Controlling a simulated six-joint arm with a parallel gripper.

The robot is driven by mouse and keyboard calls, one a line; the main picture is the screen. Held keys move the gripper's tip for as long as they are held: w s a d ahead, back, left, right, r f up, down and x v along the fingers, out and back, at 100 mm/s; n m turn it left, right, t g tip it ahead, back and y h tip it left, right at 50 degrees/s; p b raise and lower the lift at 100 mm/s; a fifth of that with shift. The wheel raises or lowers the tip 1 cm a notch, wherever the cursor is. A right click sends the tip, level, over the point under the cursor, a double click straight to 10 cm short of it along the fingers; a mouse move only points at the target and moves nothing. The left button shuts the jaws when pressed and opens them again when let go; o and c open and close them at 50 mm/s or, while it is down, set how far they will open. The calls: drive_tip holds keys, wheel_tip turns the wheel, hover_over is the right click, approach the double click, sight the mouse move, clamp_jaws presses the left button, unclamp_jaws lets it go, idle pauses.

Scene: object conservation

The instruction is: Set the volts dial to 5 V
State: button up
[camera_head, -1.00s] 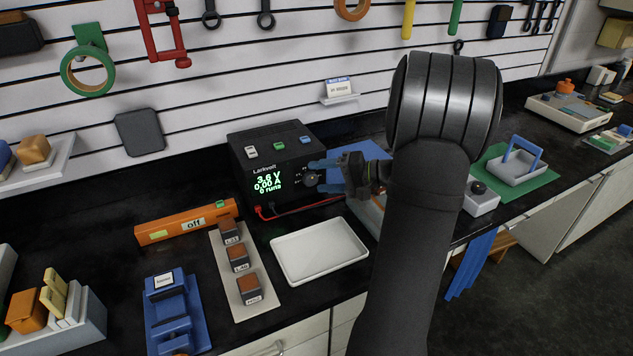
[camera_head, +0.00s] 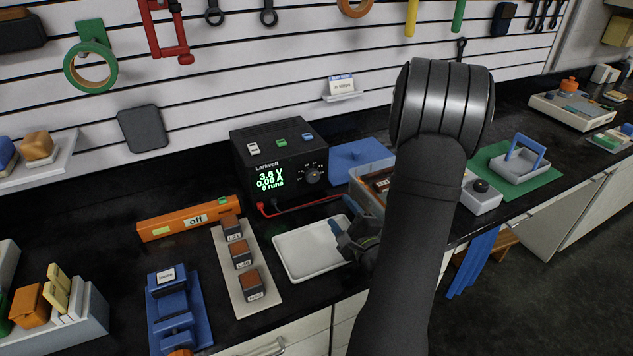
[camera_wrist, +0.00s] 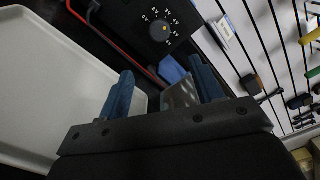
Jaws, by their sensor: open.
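The black power supply (camera_head: 270,160) stands against the back wall. Its green display (camera_head: 270,181) reads 3.6 V, 0.00 A and 0 runs. The round volts dial (camera_head: 313,176) is on the right of its front face, fully uncovered. In the wrist view the dial (camera_wrist: 159,31) is at the top, ringed by white marks too small to read surely. My gripper (camera_head: 343,219) is in front of and below the dial, apart from it, near the right side of the white tray. Its blue fingers (camera_wrist: 163,90) are spread with nothing between them.
A white tray (camera_head: 288,263) lies in front of the supply, with red and black leads (camera_head: 300,206) behind it. A blue box (camera_head: 362,153) and an open bin (camera_head: 360,193) stand to the right. An orange bar marked off (camera_head: 160,229) lies left.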

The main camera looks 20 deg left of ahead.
sight(314, 179)
drive_tip(key=x, duration=1.5)
drive_tip(key=shift+c, duration=0.4)
drive_tip(key=c, duration=0.9)
drive_tip(key=shift+m, duration=0.3)
drive_tip(key=m, duration=0.4)
drive_tip(key=shift+m, duration=0.3)
drive_tip(key=m, duration=0.5)
drive_tip(key=shift+f+m, duration=0.1)
drive_tip(key=shift+m, duration=0.2)
